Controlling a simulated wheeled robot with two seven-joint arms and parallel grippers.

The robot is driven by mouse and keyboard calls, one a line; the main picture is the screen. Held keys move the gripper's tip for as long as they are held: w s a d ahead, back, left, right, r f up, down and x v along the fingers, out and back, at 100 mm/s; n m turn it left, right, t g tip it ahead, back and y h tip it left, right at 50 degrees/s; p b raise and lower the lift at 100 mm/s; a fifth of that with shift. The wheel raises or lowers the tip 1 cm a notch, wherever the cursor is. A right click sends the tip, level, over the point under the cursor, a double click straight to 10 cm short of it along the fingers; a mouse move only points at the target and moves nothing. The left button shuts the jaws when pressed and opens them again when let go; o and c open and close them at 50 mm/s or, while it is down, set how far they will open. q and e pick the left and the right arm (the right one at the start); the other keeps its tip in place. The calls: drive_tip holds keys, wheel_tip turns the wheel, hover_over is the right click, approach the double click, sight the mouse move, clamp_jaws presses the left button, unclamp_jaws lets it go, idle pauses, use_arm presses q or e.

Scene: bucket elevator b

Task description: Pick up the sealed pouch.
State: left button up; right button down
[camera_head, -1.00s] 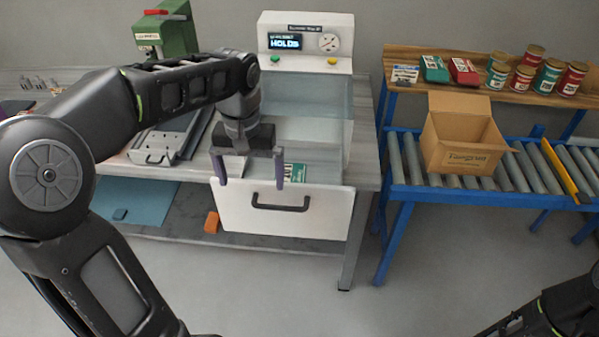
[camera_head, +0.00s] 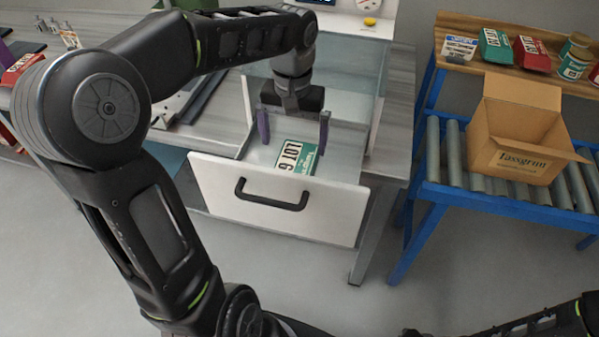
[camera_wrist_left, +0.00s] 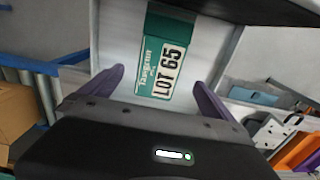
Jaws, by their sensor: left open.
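The sealed pouch (camera_head: 297,157) is green with a white label reading LOT and lies flat in the open drawer (camera_head: 215,176) of the white machine. In the left wrist view the pouch (camera_wrist_left: 165,60) shows its label LOT 65. My left gripper (camera_head: 292,142) is open and empty, pointing down over the drawer, its purple fingers on either side of the pouch in the picture. In the left wrist view the pouch appears between and beyond the fingers of my left gripper (camera_wrist_left: 159,78), with no contact visible. Only part of my right arm shows at the lower right.
The drawer's white front with a black handle (camera_head: 270,196) stands toward me. A cardboard box (camera_head: 520,135) sits on a blue roller conveyor (camera_head: 445,195) to the right. Green and red pouches and cans stand on a wooden shelf (camera_head: 455,22) behind it.

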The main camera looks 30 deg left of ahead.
sight(294, 166)
use_arm(q)
drive_tip(key=shift+s+r, duration=0.1)
drive_tip(key=shift+s, duration=0.05)
drive_tip(key=shift+f, duration=1.35)
drive_tip(key=shift+f, duration=0.1)
wheel_tip(294, 166, down, 5)
drive_tip(key=shift+p, duration=0.55)
drive_tip(key=shift+c, duration=0.6)
drive_tip(key=c, duration=0.9)
